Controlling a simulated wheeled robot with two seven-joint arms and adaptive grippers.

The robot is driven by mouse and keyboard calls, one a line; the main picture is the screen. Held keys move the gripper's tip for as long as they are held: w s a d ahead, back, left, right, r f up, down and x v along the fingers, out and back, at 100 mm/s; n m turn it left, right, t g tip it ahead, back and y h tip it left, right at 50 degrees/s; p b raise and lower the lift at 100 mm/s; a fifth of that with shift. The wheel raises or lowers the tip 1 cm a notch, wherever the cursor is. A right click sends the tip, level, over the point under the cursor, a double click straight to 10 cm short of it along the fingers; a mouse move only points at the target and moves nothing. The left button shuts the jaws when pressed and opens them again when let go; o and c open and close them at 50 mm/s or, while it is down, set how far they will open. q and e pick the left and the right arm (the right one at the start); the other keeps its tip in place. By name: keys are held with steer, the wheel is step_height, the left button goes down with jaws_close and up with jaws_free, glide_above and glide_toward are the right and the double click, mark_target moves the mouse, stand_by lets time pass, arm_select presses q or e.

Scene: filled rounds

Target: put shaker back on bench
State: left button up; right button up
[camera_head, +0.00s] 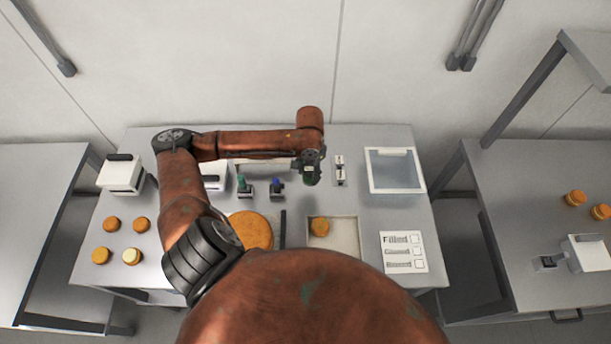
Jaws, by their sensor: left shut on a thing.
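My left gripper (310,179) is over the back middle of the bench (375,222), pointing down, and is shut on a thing. I take that thing to be the shaker; it is mostly hidden by the gripper and shows only as a small dark and green patch. I cannot tell whether its base touches the bench. Left of it stand a small green-topped item (242,184) and a small blue-topped item (276,185) in dark holders. My right gripper is not in view.
A clear-lidded box (394,170) and a printed card (404,252) lie to the right. A shallow tray (345,238) holds one orange round (320,227). A large orange disc (250,230) and several small rounds (111,224) are to the left. White boxes (121,174) stand at the back left.

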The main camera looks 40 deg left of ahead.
arm_select(q)
steer(key=a+f, duration=0.1)
steer(key=w+f, duration=0.1)
steer(key=a+f, duration=0.1)
steer(key=f, duration=0.1)
steer(key=shift+w+a, duration=0.35)
steer(key=shift+w, duration=0.05)
step_height(320, 180, down, 3)
steer(key=shift+w+a+f+p, duration=0.1)
steer(key=shift+w+p, duration=0.05)
steer(key=shift+p, duration=0.2)
steer(key=shift+f, duration=0.2)
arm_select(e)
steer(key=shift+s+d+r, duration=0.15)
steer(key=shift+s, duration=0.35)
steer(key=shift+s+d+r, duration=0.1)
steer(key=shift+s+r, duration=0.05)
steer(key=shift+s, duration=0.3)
arm_select(q)
steer(key=o, duration=1.2)
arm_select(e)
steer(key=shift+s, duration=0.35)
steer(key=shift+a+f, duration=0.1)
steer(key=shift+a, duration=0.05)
